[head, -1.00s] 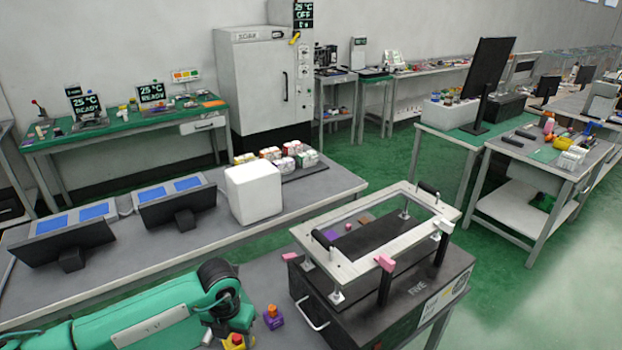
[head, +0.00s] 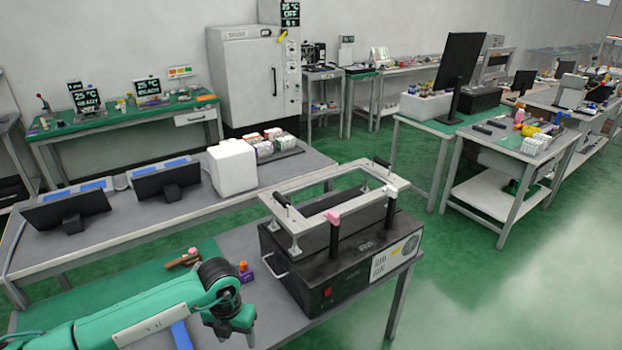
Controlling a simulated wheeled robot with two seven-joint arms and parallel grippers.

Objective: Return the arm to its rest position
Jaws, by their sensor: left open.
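My left arm (head: 140,322) is green with a black joint and comes in from the lower left. My left gripper (head: 238,328) hangs at its end over the near table. It is open with nothing seen between its fingers, and it is partly hidden by the arm. To its right stands a black box fixture (head: 345,265) with a pale rectangular frame (head: 335,200) on top. Black upright levers stand at the frame, one with a pink tip (head: 333,217). The gripper is apart from the fixture. My right gripper is out of view.
A small purple block with an orange top (head: 244,271) stands between gripper and fixture. A brown object (head: 183,258) lies on the green mat (head: 130,272) behind the arm. A grey bench (head: 110,225) with screens and a white box stands beyond. Green floor is clear at right.

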